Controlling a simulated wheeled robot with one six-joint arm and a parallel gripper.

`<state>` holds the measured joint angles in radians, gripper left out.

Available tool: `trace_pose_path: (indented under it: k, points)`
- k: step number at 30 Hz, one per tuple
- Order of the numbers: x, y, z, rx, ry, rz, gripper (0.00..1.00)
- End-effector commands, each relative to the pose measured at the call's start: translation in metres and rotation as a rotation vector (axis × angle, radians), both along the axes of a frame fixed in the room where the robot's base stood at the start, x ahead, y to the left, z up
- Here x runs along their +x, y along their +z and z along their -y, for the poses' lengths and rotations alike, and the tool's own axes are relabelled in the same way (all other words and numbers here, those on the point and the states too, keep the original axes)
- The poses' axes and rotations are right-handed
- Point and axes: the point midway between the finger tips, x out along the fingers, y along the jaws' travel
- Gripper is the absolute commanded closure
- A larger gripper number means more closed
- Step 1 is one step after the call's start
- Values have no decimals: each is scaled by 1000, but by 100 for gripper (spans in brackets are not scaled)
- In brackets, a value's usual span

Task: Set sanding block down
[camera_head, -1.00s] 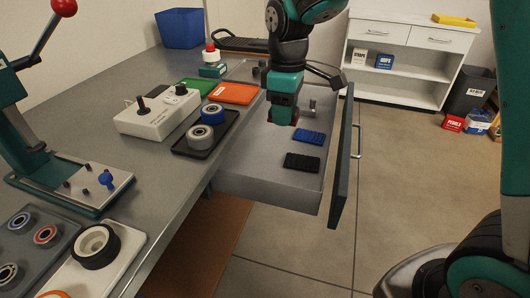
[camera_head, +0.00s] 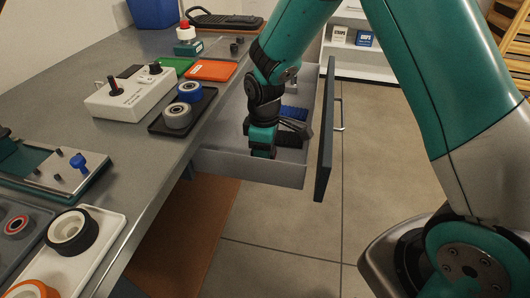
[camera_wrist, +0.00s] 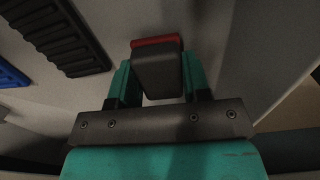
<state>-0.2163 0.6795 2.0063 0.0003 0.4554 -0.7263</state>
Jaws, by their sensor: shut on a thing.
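The sanding block (camera_wrist: 158,75) is a dark grey block with a red edge. In the wrist view my gripper (camera_wrist: 157,82) is shut on it, with a teal finger on each side. In the head view my gripper (camera_head: 262,152) points down inside the open drawer (camera_head: 240,168), close to its near wall. The block is mostly hidden there. I cannot tell whether it touches the drawer floor. A black ribbed pad (camera_wrist: 62,35) and a blue ribbed pad (camera_wrist: 10,75) lie on the drawer floor, to the left in the wrist view.
The dark drawer front (camera_head: 326,135) stands right of my gripper. The workbench (camera_head: 130,150) is to the left, with a white control box (camera_head: 125,95) and a black tray (camera_head: 160,126) of rollers near the drawer. The floor right of the drawer is clear.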

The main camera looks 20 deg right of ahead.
Motion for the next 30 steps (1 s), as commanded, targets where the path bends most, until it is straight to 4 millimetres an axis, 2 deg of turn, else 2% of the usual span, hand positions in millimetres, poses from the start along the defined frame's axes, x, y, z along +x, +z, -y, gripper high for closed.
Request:
trace_pose_path:
  k: [1,3,13,14,15,17,25,30]
  points:
    - [-1,-9,0,-1,0,-3,80]
    - [0,-13,0,0,0,0,80]
    - [0,-17,0,0,0,0,80]
    - [0,-16,0,0,0,0,52]
    - [0,-16,0,0,0,0,43]
    - [0,-16,0,0,0,0,31]
    - [0,-14,0,1,0,1,31]
    - [1,3,0,1,0,3,31]
